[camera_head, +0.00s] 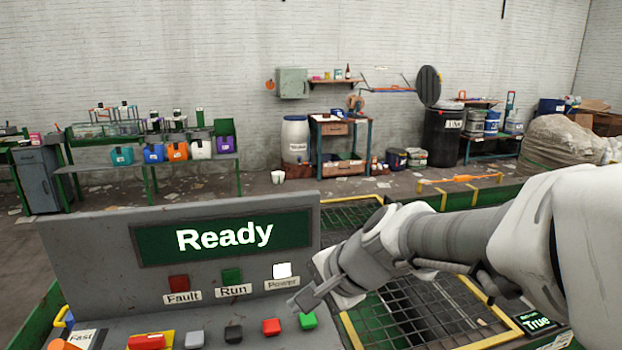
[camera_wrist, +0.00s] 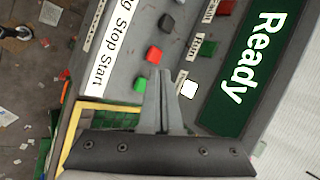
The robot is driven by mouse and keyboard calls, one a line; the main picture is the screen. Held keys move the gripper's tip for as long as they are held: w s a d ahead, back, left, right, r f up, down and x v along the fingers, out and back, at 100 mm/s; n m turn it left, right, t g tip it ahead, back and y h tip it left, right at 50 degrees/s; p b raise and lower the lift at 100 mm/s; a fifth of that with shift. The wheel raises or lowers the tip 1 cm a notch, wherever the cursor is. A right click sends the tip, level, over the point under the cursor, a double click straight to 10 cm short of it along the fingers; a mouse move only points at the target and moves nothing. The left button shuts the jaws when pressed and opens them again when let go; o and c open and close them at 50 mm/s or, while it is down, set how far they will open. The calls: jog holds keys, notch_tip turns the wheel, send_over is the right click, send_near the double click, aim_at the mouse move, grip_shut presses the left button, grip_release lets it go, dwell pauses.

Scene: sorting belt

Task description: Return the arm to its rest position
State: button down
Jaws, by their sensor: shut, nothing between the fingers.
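My gripper (camera_head: 303,303) is at the end of my arm, which reaches in from the right in the head view. Its fingers are shut and empty, just above the right side of the control panel (camera_head: 90,240). The green button (camera_head: 308,320) and the red button (camera_head: 271,327) are just below the fingertips. In the wrist view the closed fingers (camera_wrist: 162,75) point across the panel, between the green button (camera_wrist: 140,84) and the white Power light (camera_wrist: 189,90). I cannot tell whether the fingertips touch the panel.
The panel screen (camera_head: 222,237) reads "Ready", and the Power light (camera_head: 282,270) is white. A metal grid with yellow edges (camera_head: 430,312) lies under my arm. Workbenches, bins (camera_head: 201,149) and a black barrel (camera_head: 443,135) stand by the far wall. Open floor lies between.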

jog(key=s+d+r+n+h, duration=0.2)
jog(key=s+d+n+h, duration=0.4)
jog(key=s+d, duration=0.8)
jog(key=d+n, duration=0.2)
jog(key=n, duration=0.1)
jog(key=shift+s+n+t, duration=0.15)
jog(key=shift+n+t, duration=0.25)
